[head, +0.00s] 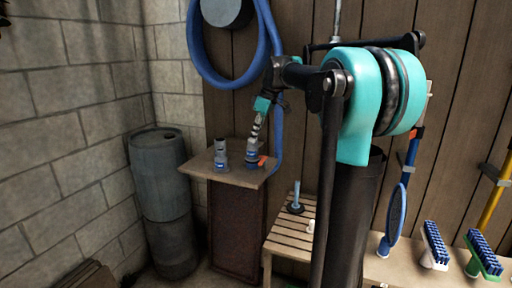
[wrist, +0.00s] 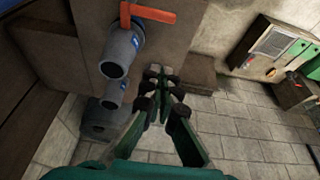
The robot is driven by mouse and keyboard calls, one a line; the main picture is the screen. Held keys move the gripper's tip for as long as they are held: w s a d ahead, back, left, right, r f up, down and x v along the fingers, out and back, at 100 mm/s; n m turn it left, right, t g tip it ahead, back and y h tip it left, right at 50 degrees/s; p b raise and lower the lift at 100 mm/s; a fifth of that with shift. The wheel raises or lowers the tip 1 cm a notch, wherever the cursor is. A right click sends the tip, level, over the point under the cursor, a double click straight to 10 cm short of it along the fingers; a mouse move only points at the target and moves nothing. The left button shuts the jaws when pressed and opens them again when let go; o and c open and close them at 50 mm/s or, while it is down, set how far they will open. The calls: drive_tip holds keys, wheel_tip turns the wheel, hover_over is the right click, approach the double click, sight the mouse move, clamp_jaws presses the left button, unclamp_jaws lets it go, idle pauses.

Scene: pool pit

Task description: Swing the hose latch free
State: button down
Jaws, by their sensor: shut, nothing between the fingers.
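The hose latch looks to be the orange lever (head: 262,161) on a grey pipe fitting (head: 250,158), which stands upright on a small wooden cabinet. In the wrist view the orange lever (wrist: 147,14) lies across the base of the fitting (wrist: 119,55), near the top edge. A second grey fitting (head: 220,157) stands to its left. My gripper (head: 255,136) appears just above the fitting in the head view. In the wrist view my gripper (wrist: 161,76) is shut and empty, beside the fitting's open end and apart from the lever. Contact with the fitting cannot be told.
A blue hose (head: 275,100) hangs on the plank wall behind my arm. The cabinet top (head: 200,163) is small, with a blue-grey barrel (head: 158,170) at its left. A slatted bench (head: 290,232) with a plunger (head: 296,200) and several brushes stand to the right.

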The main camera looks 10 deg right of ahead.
sight(261, 162)
drive_tip(key=x, duration=0.9)
drive_tip(key=shift+a+f, duration=0.15)
drive_tip(key=shift+f, duration=0.1)
drive_tip(key=shift+s+d+r, duration=0.1)
drive_tip(key=shift+s+d, duration=0.25)
drive_tip(key=shift+d, duration=0.25)
drive_tip(key=shift+s+d+r, duration=0.1)
drive_tip(key=shift+s+d, duration=0.25)
drive_tip(key=shift+d, duration=0.3)
drive_tip(key=shift+s+d, duration=0.3)
drive_tip(key=shift+d, duration=0.25)
drive_tip(key=shift+s+d+n, duration=0.15)
drive_tip(key=shift+d+n, duration=0.1)
drive_tip(key=shift+n, duration=0.25)
drive_tip(key=shift+s+d+n+g, duration=0.3)
drive_tip(key=shift+d+n+g, duration=0.2)
drive_tip(key=shift+n, duration=0.5)
drive_tip(key=n, duration=0.1)
drive_tip(key=d+n, duration=0.1)
drive_tip(key=d+n+g, duration=0.1)
drive_tip(key=shift+s+y, duration=0.25)
drive_tip(key=shift+y, duration=0.05)
drive_tip(key=shift+d, duration=0.8)
drive_tip(key=shift+a, duration=0.1)
